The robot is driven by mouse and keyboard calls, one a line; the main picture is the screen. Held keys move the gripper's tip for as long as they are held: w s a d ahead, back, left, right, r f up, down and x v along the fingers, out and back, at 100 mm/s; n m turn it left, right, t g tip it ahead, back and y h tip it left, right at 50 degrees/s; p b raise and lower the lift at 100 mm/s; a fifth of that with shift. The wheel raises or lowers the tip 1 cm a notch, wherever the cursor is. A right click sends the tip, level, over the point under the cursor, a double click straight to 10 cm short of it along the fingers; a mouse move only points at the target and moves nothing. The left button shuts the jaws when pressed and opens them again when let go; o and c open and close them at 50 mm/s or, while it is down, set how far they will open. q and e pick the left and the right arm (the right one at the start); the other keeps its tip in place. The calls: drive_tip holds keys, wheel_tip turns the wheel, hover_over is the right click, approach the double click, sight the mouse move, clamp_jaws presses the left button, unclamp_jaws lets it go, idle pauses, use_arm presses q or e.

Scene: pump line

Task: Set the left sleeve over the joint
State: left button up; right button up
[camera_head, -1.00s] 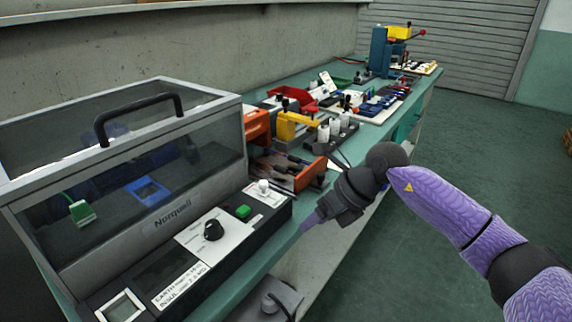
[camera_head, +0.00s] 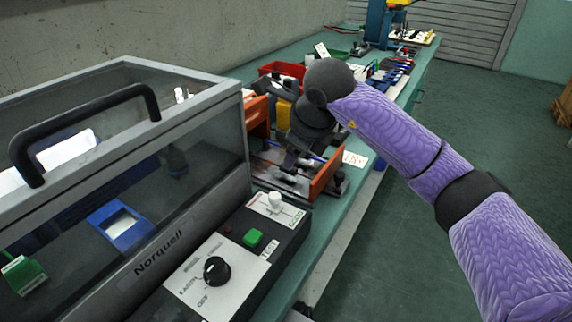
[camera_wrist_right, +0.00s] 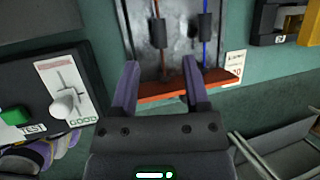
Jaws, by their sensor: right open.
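In the right wrist view, two wires run across a grey metal fixture (camera_wrist_right: 182,50), each with a dark sleeve on it. The left sleeve (camera_wrist_right: 159,33) sits on the left wire and the right sleeve (camera_wrist_right: 205,28) on the blue wire. My right gripper (camera_wrist_right: 160,66) is open and empty. Its fingers reach over the fixture's orange end plate (camera_wrist_right: 170,90), with the left sleeve beyond the fingertips, between their lines. In the head view, the orange end plate (camera_head: 326,174) shows, but my right arm hides much of the fixture. The joint cannot be made out. My left gripper is not seen.
The Norquell tester (camera_head: 228,262) with knob, green button and clear-lidded box stands beside the fixture at left. A red bin (camera_head: 283,69) and several tools lie farther along the bench.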

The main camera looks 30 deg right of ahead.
drive_tip(key=b+x, duration=0.2)
drive_tip(key=x, duration=0.3)
drive_tip(key=shift+w+f, duration=0.1)
drive_tip(key=shift+f, duration=0.2)
drive_tip(key=shift+r, duration=0.1)
drive_tip(key=shift+c, duration=0.3)
drive_tip(key=c, duration=0.5)
clamp_jaws()
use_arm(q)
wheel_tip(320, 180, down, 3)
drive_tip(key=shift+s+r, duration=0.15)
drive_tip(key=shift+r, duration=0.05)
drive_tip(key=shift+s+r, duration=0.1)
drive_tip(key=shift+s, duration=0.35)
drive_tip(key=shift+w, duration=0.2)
